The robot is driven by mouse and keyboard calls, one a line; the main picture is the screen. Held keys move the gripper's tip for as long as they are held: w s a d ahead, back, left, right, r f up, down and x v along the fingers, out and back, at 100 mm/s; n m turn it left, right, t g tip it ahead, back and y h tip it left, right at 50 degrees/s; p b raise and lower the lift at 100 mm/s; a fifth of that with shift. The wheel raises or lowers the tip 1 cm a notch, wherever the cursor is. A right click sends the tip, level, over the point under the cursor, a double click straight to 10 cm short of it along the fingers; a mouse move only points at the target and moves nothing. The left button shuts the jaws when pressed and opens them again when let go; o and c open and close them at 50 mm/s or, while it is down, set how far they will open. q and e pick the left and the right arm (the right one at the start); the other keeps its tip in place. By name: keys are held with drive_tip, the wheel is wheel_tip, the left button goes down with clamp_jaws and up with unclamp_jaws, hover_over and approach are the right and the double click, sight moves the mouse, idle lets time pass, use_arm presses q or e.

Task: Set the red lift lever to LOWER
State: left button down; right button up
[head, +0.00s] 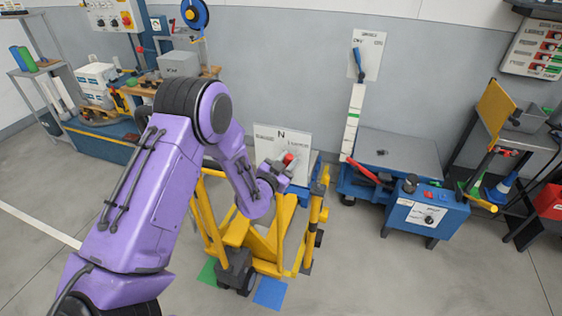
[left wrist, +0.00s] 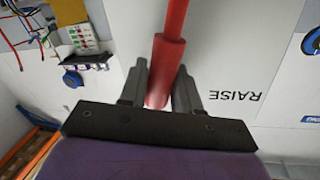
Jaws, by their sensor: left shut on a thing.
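The red lift lever (left wrist: 168,62) runs between the two dark fingers of my left gripper (left wrist: 160,84), which is shut on its thick grip. In the head view only the red end of the lever (head: 289,158) shows at my left gripper (head: 279,167), in front of a white panel (head: 297,172). The panel has an N at its top middle and small labels on both sides. In the left wrist view the panel (left wrist: 232,60) reads RAISE upside down, right of the lever. The LOWER label is not readable. My right gripper is out of view.
A yellow frame cart (head: 285,235) stands below the panel. To the right are a blue lift table (head: 400,145) with a red bar (head: 365,170) and a blue control box (head: 428,215). A blue-handled lever (head: 358,62) is on the wall plate.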

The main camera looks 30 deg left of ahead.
use_arm(q)
drive_tip(key=shift+w+d+f+m+g+b, duration=0.15)
drive_tip(key=shift+d+f+m+b, duration=0.15)
drive_tip(key=shift+d+m, duration=0.25)
drive_tip(key=shift+w+d+f+m+g+b, duration=0.1)
drive_tip(key=shift+d+f+m+b, duration=0.15)
drive_tip(key=shift+d+m, duration=0.3)
drive_tip(key=shift+w+d+f+m+g+b, duration=0.15)
drive_tip(key=shift+d+f+m+b, duration=0.2)
drive_tip(key=shift+m, duration=0.25)
drive_tip(key=shift+d, duration=0.1)
drive_tip(key=c, duration=0.9)
unclamp_jaws()
drive_tip(key=b, duration=0.3)
approach(302, 162)
drive_tip(key=s, duration=0.4)
drive_tip(key=shift+s+d+r, duration=0.2)
drive_tip(key=shift+d+r, duration=0.1)
drive_tip(key=shift+r, duration=0.05)
